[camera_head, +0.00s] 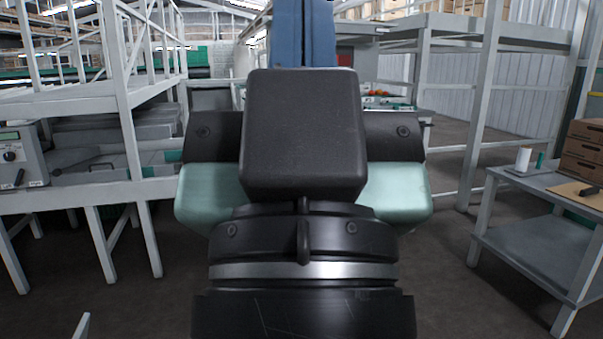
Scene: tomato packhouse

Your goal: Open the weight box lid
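I cannot pick out the weight box or its lid in the head view. My own arm (303,135), in black and pale green, fills the middle of the view and hides what lies behind it. My gripper does not show, so I cannot see whether it is open or shut.
A grey work table (545,248) stands at the right with cardboard boxes (585,152), a white roll (523,159) and a dark tool.

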